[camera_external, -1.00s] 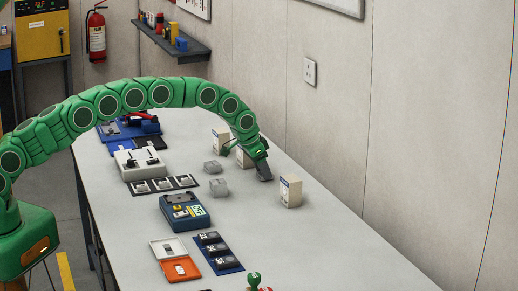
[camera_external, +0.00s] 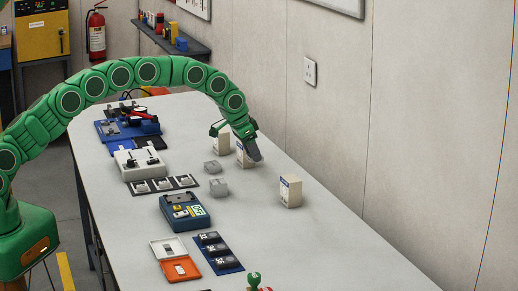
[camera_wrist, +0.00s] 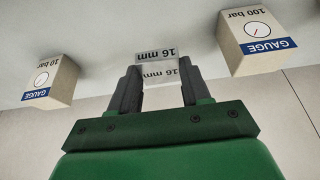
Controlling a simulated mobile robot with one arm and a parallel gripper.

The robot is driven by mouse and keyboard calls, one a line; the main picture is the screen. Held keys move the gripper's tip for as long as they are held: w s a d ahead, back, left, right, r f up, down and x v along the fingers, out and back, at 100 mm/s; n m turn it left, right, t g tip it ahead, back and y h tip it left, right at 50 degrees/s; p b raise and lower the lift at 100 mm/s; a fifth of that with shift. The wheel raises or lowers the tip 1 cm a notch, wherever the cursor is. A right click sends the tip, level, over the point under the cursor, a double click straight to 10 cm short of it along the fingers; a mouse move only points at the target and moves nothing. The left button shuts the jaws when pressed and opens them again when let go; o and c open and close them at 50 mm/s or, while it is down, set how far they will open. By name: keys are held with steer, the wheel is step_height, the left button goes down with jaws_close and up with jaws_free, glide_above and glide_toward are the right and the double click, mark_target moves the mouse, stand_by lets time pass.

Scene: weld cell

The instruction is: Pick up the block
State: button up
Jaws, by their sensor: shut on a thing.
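A small grey block marked "16 mm" (camera_wrist: 157,73) sits between the two dark fingers of my gripper (camera_wrist: 159,72) in the wrist view. The fingers touch it on both sides. In the external view my gripper (camera_external: 236,141) is over the far wall side of the table, by two white boxes. The block in its jaws cannot be made out there. Two other grey blocks lie on the table, one farther (camera_external: 212,167) and one nearer (camera_external: 218,188).
White gauge boxes stand near: "10 bar" (camera_wrist: 52,82) and "100 bar" (camera_wrist: 257,42) in the wrist view. One white box (camera_external: 290,191) stands apart towards the camera. A blue meter (camera_external: 184,212) and grey switch box (camera_external: 140,163) lie left. The near right table is clear.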

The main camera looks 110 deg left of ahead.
steer(key=s+d+r, duration=0.6)
steer(key=s+d, duration=0.1)
steer(key=shift+d, duration=0.25)
stand_by(0.3)
steer(key=w+d, duration=0.4)
steer(key=d, duration=0.9)
steer(key=w+d, duration=0.3)
steer(key=d, duration=1)
glide_toward(259, 224)
steer(key=shift+w+a+f, duration=0.3)
steer(key=shift+a+f, duration=0.25)
steer(key=shift+a, duration=0.1)
steer(key=shift+w+a+f, duration=0.3)
steer(key=shift+w+f, duration=0.25)
steer(key=shift+f, duration=1.65)
steer(key=shift+f, duration=0.1)
